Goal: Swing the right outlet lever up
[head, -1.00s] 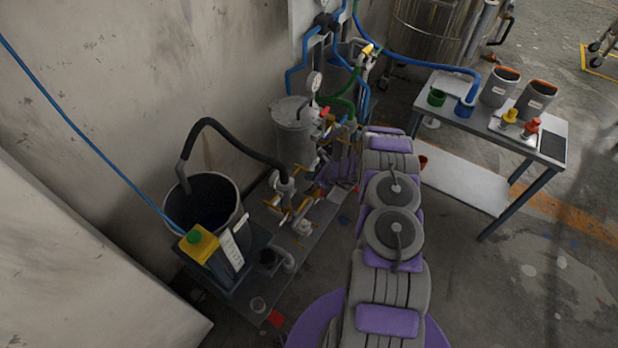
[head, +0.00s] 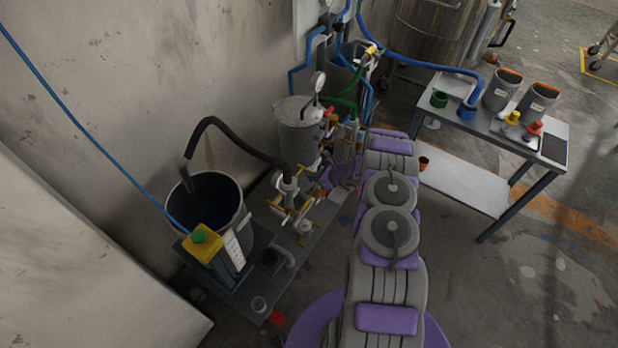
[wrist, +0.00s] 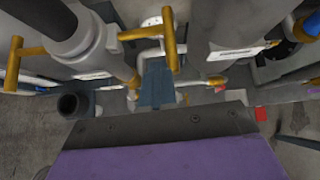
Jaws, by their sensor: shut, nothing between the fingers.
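Several orange-yellow levers sit on pale pipe fittings. In the wrist view one T-shaped lever (wrist: 168,38) is just beyond my gripper (wrist: 157,72), which is a blue-grey pair of fingers held together with nothing between them. The fingertips look close below this lever; I cannot tell whether they touch it. I cannot tell for certain which is the right outlet lever. In the head view yellow levers (head: 291,204) show on the skid; my fingers are not clear there.
A dark bucket (head: 206,205) with a black hose and a yellow-topped box (head: 204,243) stand at the skid's near end. A grey filter vessel (head: 298,135) with a gauge stands behind, by the wall. A table (head: 545,165) with cups is at right.

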